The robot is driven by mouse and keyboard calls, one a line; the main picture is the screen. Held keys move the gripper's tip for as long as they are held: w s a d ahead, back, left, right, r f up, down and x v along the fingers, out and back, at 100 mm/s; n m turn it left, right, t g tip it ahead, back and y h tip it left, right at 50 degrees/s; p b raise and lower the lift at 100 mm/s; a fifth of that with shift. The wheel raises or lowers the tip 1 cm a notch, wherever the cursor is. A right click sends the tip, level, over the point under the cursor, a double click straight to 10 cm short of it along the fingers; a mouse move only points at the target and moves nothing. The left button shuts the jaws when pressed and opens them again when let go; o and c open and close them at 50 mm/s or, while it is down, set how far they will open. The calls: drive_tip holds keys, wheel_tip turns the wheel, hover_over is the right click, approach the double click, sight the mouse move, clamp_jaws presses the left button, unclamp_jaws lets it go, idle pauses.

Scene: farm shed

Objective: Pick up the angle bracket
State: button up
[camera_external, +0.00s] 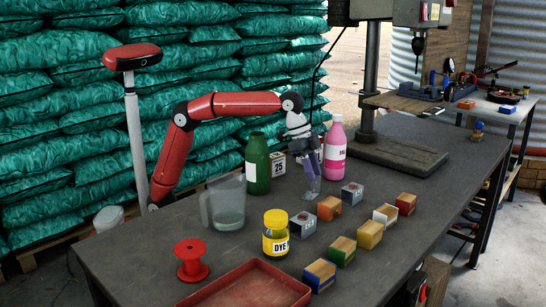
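My gripper (312,190) points down just above the dark workbench, in the middle of the picture, behind the row of blocks and left of the pink bottle. Its fingers are small and blurred against the bench, so I cannot tell whether they are open or shut. I cannot make out an angle bracket clearly. A purple-grey part (296,186) shows beside the fingers; I cannot tell whether it belongs to the gripper or is a separate thing.
Near my gripper stand a green bottle (257,164), a pink bottle (334,153) and several small blocks (342,251). A clear jug (226,205), yellow dye jar (276,236), red spool (191,261) and red tray (250,290) occupy the left.

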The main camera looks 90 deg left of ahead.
sight(316, 192)
drive_tip(key=x, duration=0.4)
drive_tip(key=shift+a+f, duration=0.15)
drive_tip(key=shift+f, duration=0.1)
drive_tip(key=shift+c, duration=0.3)
clamp_jaws()
